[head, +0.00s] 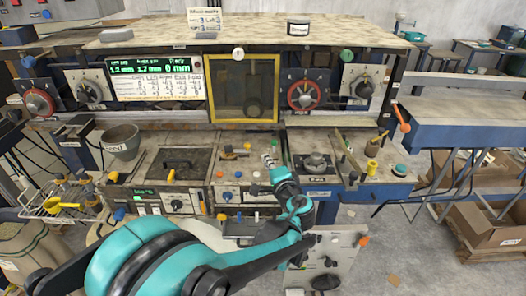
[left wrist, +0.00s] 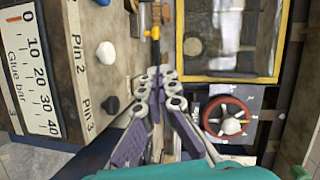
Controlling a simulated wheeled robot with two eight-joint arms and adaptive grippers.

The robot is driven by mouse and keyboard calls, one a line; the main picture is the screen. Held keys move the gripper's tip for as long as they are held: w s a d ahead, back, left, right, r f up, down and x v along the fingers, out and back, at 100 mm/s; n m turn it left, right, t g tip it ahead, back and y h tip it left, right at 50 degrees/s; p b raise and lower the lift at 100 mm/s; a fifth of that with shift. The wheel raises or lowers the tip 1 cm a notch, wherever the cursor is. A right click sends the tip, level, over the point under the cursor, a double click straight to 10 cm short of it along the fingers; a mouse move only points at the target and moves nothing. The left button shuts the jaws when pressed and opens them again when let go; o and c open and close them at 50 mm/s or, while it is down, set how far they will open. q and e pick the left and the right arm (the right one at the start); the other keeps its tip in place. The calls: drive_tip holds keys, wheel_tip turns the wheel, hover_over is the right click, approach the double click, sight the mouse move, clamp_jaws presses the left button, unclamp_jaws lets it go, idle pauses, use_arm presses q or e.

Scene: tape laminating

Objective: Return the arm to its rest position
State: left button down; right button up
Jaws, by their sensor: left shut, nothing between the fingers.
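My teal left arm reaches from the lower left over the front of the machine in the head view. Its gripper (head: 268,160) points away from me, over the middle of the worktop. In the left wrist view the gripper (left wrist: 159,72) has its fingers together with nothing between them. A brass-coloured rod or handle (left wrist: 155,33) lies just beyond the fingertips; I cannot tell if they touch. My right gripper is in neither view.
The machine's worktop (head: 195,160) holds knobs and levers. A yellow-framed window (head: 243,88) and a red dial (head: 302,95) stand behind the gripper. A grey bucket (head: 122,141) is at the left. A blue side bench (head: 460,115) and cardboard box (head: 485,225) are right.

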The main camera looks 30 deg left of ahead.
use_arm(q)
drive_tip(key=d, duration=0.1)
drive_tip(key=s+d, duration=0.1)
drive_tip(key=shift+s+d+r, duration=0.2)
drive_tip(key=shift+d+r, duration=0.15)
drive_tip(key=shift+d, duration=0.05)
drive_tip(key=shift+s+d, duration=0.15)
drive_tip(key=shift+s, duration=0.05)
drive_tip(key=shift+s+f, duration=0.2)
drive_tip(key=shift+s, duration=0.05)
drive_tip(key=s+d+f+n+g+h, duration=0.1)
drive_tip(key=s+d+f+n+h, duration=0.1)
drive_tip(key=s, duration=0.4)
drive_tip(key=s+d+f+n+g+h, duration=0.1)
drive_tip(key=s+d+f+n+h, duration=0.1)
drive_tip(key=s+d+f+h, duration=0.2)
drive_tip(key=s+d+f+n+g+h, duration=0.1)
drive_tip(key=s+d+f+n+h, duration=0.1)
drive_tip(key=s+d+h, duration=0.4)
drive_tip(key=s+d+f, duration=0.1)
drive_tip(key=s+d, duration=0.1)
drive_tip(key=shift+s+d+f, duration=0.2)
drive_tip(key=shift+s+f, duration=0.1)
drive_tip(key=shift+s, duration=0.1)
